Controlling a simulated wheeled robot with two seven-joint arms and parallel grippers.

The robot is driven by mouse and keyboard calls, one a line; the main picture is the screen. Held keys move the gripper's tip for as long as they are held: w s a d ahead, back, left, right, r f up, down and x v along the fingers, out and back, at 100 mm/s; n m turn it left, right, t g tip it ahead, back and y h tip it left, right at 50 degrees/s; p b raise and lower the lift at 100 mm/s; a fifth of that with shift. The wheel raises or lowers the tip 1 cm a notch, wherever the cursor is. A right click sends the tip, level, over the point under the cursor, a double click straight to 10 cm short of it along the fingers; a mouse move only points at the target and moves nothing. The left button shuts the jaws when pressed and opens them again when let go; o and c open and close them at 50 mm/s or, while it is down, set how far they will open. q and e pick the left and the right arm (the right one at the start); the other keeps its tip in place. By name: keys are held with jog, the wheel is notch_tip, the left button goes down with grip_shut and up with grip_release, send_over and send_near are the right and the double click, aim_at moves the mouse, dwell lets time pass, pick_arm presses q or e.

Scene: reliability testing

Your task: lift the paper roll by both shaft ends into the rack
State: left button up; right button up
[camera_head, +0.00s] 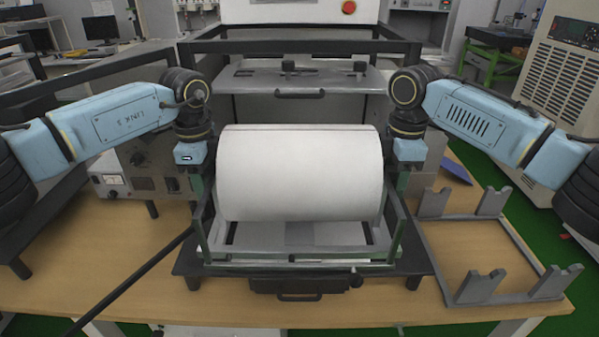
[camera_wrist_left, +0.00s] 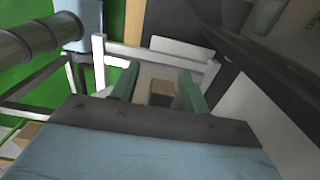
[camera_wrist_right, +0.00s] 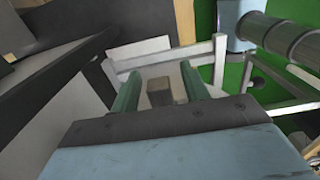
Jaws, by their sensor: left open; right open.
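The white paper roll (camera_head: 300,175) lies level in the metal frame (camera_head: 295,255) of the machine at the centre of the head view. My left gripper (camera_head: 198,190) points down beside the roll's left end, and my right gripper (camera_head: 402,188) beside its right end. Both are open: the green fingers stand apart in the left wrist view (camera_wrist_left: 158,88) and the right wrist view (camera_wrist_right: 158,88). No shaft is clearly visible between them. The shaft ends are hidden in the head view. The grey rack (camera_head: 480,286) with notched uprights stands empty on the table at the right.
The machine's dark upper frame and a metal plate (camera_head: 320,78) stand behind the roll. A box with dials (camera_head: 135,170) is at the left. A dark bar (camera_head: 130,290) crosses the front left. The wooden table (camera_head: 100,250) is bare at the front left.

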pick_arm(q)
grip_shut()
pick_arm(e)
grip_shut()
pick_arm(q)
jog(key=shift+r, duration=0.1)
pick_arm(e)
jog(key=shift+w+r, duration=0.1)
jog(key=shift+r, duration=0.05)
dwell(0.9)
